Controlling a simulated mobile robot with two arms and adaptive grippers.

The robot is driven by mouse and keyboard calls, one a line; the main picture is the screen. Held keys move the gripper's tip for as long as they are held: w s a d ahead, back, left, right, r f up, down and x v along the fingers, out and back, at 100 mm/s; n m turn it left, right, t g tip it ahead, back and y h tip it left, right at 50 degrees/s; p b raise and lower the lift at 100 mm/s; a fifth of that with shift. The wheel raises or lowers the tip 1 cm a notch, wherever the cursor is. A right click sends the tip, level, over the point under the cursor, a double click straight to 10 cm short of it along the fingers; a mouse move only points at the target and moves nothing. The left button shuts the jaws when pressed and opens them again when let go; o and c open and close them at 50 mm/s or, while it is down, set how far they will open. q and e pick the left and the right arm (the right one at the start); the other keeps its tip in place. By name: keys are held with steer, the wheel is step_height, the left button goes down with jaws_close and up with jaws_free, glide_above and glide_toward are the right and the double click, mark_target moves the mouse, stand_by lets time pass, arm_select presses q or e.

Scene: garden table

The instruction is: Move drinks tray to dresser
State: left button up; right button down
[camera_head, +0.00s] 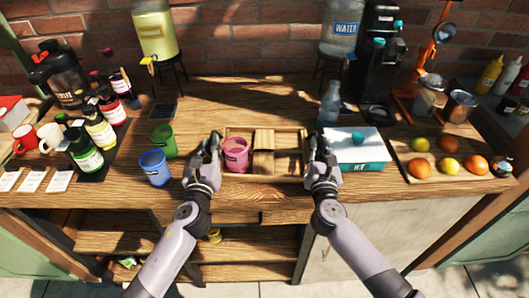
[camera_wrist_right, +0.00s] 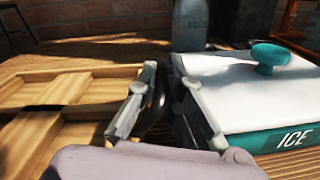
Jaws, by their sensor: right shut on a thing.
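The wooden drinks tray (camera_head: 264,179) lies on the dresser top (camera_head: 262,105) in the head view, with slatted dividers and a pink cup (camera_head: 236,154) in its left part. My left gripper (camera_head: 212,143) is at the tray's left end; whether its fingers are closed on the wall is unclear. My right gripper (camera_head: 319,146) is shut on the tray's right end. In the right wrist view the tray (camera_wrist_right: 75,72) lies left of my right gripper (camera_wrist_right: 160,90), whose fingers partly hide its end wall.
A green cup (camera_head: 162,141) and a blue cup (camera_head: 155,168) stand left of the tray. A white and teal ice box (camera_head: 354,154) is close beside my right gripper, with a bottle (camera_head: 329,104) behind it. A fruit board (camera_head: 407,167) lies farther right. Space behind the tray is clear.

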arm_select(q)
steer(key=shift+a+f, duration=0.15)
steer(key=shift+a, duration=0.15)
jaws_close()
arm_select(e)
steer(key=shift+d, duration=0.25)
